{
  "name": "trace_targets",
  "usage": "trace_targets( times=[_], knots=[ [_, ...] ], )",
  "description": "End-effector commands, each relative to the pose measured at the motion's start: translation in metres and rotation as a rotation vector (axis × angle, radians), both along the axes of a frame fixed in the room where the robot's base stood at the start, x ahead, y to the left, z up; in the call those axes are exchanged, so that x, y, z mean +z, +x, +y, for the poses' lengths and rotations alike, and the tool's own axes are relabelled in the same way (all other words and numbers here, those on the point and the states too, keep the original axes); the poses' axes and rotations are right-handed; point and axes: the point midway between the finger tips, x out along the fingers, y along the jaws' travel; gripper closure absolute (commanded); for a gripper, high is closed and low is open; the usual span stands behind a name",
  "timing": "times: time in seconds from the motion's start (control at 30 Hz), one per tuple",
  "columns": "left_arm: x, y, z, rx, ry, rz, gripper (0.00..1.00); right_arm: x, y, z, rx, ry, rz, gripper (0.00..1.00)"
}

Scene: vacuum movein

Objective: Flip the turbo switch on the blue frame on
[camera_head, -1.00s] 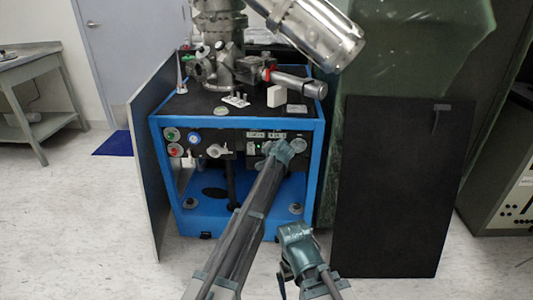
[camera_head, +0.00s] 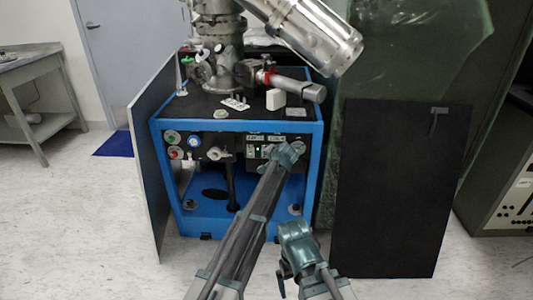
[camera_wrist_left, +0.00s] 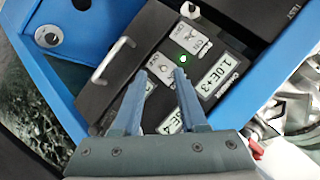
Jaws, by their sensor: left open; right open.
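The blue frame (camera_head: 318,165) stands ahead and holds a black control panel (camera_wrist_left: 95,97). In the left wrist view, the panel carries two light switch plates, an upper one (camera_wrist_left: 190,38) and a lower one (camera_wrist_left: 163,68). Their small labels are too blurred to tell which is turbo. A green lamp (camera_wrist_left: 183,59) glows beside them. My left gripper (camera_wrist_left: 163,74) is open, its two blue fingers apart at the lower plate, with nothing between them; contact cannot be told. In the head view, my left gripper (camera_head: 287,153) is at the panel's right part. My right gripper (camera_head: 296,240) is open, low before the frame.
Lit number displays (camera_wrist_left: 217,80) sit beside the switches, and a metal handle (camera_wrist_left: 113,60) sticks out. A grey side panel (camera_head: 145,165) and a black board (camera_head: 390,185) flank the frame.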

Motion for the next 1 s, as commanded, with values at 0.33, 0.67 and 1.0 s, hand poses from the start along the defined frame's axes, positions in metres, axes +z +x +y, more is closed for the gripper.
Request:
trace_targets(
  times=[0.33, 0.67, 1.0],
  knots=[
    [0.048, -0.062, -0.021, -0.001, 0.0, -0.001, 0.58, 0.048, -0.001, 0.001, -0.002, 0.008, 0.002, 0.04],
    [0.054, -0.076, -0.027, 0.001, -0.001, 0.0, 0.58, 0.054, -0.001, 0.002, -0.004, 0.009, 0.004, 0.04],
    [0.039, -0.111, 0.01, 0.077, -0.055, 0.068, 0.58, 0.054, -0.001, 0.002, -0.003, 0.009, 0.003, 0.04]
  ],
)
